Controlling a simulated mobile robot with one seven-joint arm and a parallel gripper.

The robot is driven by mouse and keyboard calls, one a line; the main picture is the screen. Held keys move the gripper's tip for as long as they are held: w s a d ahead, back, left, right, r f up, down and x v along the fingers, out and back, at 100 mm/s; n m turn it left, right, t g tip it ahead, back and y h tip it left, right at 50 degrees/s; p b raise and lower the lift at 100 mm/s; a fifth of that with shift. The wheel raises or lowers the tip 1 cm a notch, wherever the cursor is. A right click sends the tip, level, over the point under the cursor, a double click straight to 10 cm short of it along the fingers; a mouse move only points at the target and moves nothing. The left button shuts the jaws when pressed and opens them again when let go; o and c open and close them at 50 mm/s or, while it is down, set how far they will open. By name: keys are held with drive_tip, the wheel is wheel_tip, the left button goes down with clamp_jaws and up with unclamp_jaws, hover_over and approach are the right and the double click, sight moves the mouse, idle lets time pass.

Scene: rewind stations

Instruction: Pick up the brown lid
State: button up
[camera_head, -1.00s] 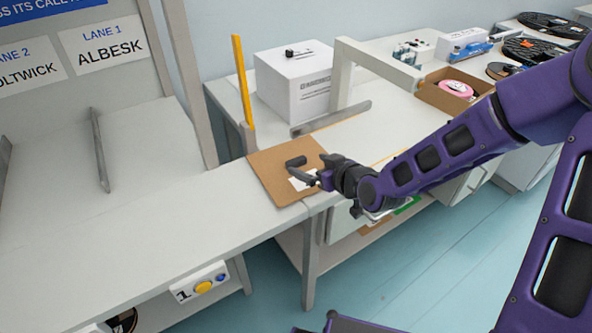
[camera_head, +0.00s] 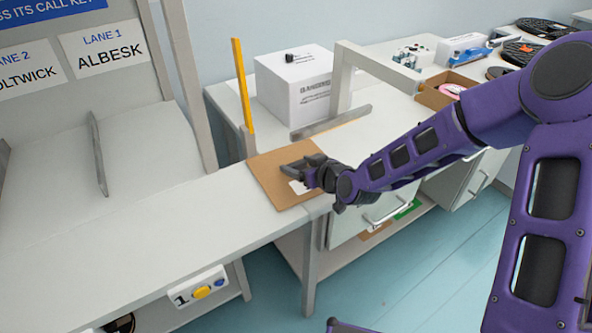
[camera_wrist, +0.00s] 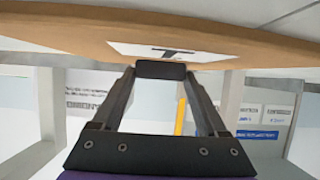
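The brown lid (camera_head: 268,186) is a flat square board with a white label, lying on the bench top near its front corner. In the wrist view the lid (camera_wrist: 60,33) spans the top, with its label showing. My gripper (camera_head: 291,167) is low over the lid. In the wrist view my gripper (camera_wrist: 160,82) has its fingers apart, with a dark block (camera_wrist: 160,70), apparently the lid's handle, between the tips. The block nearly fills the gap. I cannot tell whether the fingers press on it. My gripper hides part of the lid in the head view.
A white box (camera_head: 297,88) and a yellow post (camera_head: 243,85) stand behind the lid. A grey frame (camera_head: 343,75) rises to the right. A cardboard box (camera_head: 437,95) and black reels (camera_head: 525,50) lie farther right. The bench left of the lid (camera_head: 150,225) is clear.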

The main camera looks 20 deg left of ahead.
drive_tip(key=c, duration=0.7)
